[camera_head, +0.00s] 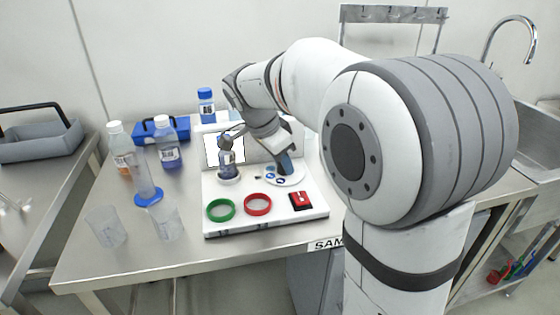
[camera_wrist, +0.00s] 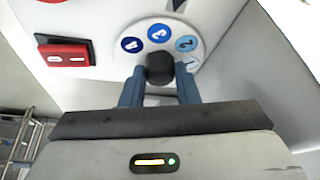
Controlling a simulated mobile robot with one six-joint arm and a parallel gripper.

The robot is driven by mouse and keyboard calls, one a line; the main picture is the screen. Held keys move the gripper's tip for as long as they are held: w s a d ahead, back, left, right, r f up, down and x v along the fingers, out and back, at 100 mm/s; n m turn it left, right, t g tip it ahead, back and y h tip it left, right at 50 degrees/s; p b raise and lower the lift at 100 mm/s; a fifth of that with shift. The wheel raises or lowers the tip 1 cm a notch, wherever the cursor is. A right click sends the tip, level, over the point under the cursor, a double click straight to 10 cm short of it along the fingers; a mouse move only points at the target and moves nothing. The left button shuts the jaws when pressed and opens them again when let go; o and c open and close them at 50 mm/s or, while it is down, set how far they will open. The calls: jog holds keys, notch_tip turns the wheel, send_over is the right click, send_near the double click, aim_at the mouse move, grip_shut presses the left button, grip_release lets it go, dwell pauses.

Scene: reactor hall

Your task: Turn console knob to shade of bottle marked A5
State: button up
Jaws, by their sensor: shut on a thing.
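The black console knob (camera_wrist: 160,68) sits on a round white dial with blue shade spots (camera_wrist: 158,32), from dark navy to pale blue. My gripper (camera_wrist: 158,76) is shut on the knob, one blue finger on each side. In the head view my gripper (camera_head: 285,165) reaches down to the dial on the white console (camera_head: 225,226). A bottle with dark blue liquid (camera_head: 229,160) stands in a round holder on the console. A blue-capped bottle (camera_head: 206,105) stands behind. Bottle labels are too small to read, so I cannot tell which is A5. The knob's pointer is hidden.
The console also has a green ring (camera_head: 221,210), a red ring (camera_head: 257,204) and a red switch (camera_head: 301,201). To its left stand two bottles (camera_head: 121,148) (camera_head: 167,141), a blue-based cylinder (camera_head: 147,180), two beakers (camera_head: 106,226) (camera_head: 164,221) and a blue carrier (camera_head: 183,127).

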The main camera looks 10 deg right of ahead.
aim_at(271, 177)
jog(key=shift+s+f, duration=0.1)
jog(key=shift+f, duration=0.05)
jog(key=o, duration=1)
jog(key=shift+a+r, duration=0.2)
jog(key=shift+r, duration=0.25)
jog(key=p+v, duration=0.1)
jog(key=v, duration=0.6)
jog(key=shift+c, duration=0.2)
